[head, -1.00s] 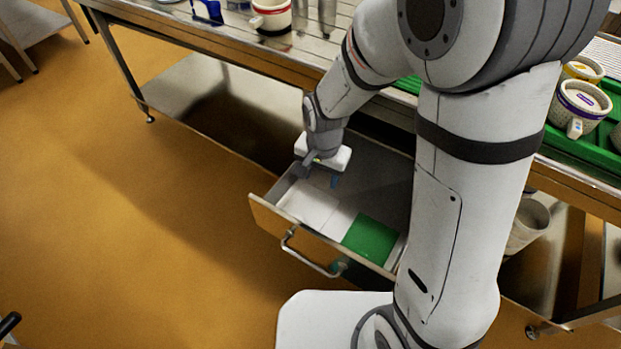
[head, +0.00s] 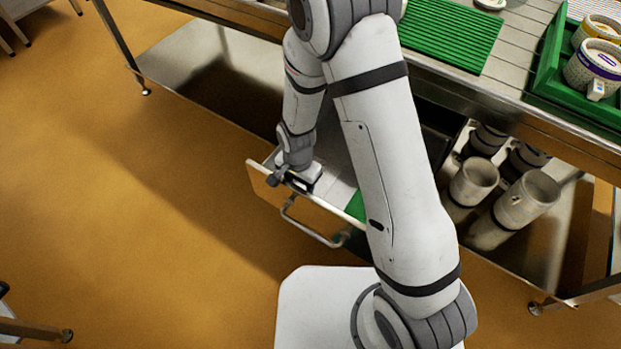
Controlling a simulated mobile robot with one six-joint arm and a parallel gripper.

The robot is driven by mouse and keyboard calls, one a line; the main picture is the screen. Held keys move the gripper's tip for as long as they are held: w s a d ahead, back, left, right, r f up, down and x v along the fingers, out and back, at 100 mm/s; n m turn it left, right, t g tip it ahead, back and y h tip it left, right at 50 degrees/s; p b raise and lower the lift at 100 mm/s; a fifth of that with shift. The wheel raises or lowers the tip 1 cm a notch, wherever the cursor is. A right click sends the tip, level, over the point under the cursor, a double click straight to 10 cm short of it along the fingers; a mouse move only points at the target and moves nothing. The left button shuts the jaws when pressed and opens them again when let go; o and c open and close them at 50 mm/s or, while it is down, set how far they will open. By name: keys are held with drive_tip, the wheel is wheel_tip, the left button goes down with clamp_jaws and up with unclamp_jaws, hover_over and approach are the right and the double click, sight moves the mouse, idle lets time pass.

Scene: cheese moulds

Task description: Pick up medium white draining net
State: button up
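White draining nets (head: 337,185) lie flat in the open drawer (head: 310,210), partly hidden by my arm. I cannot tell from this view which white net is the medium one. A green net (head: 356,206) lies to their right, mostly covered by my arm. My gripper (head: 286,181) is low at the left front corner of the drawer, at or over the white net area. Its fingers are small and dark here, and I cannot tell whether they are open or hold anything.
The metal table (head: 520,105) stands above the drawer, with a green ribbed mat (head: 452,32) and a green tray (head: 548,85) of moulds on it. Several grey moulds (head: 474,182) stand on the lower shelf at right. The orange floor (head: 130,230) at left is clear.

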drive_tip(key=shift+f, duration=0.2)
clamp_jaws()
idle(0.4)
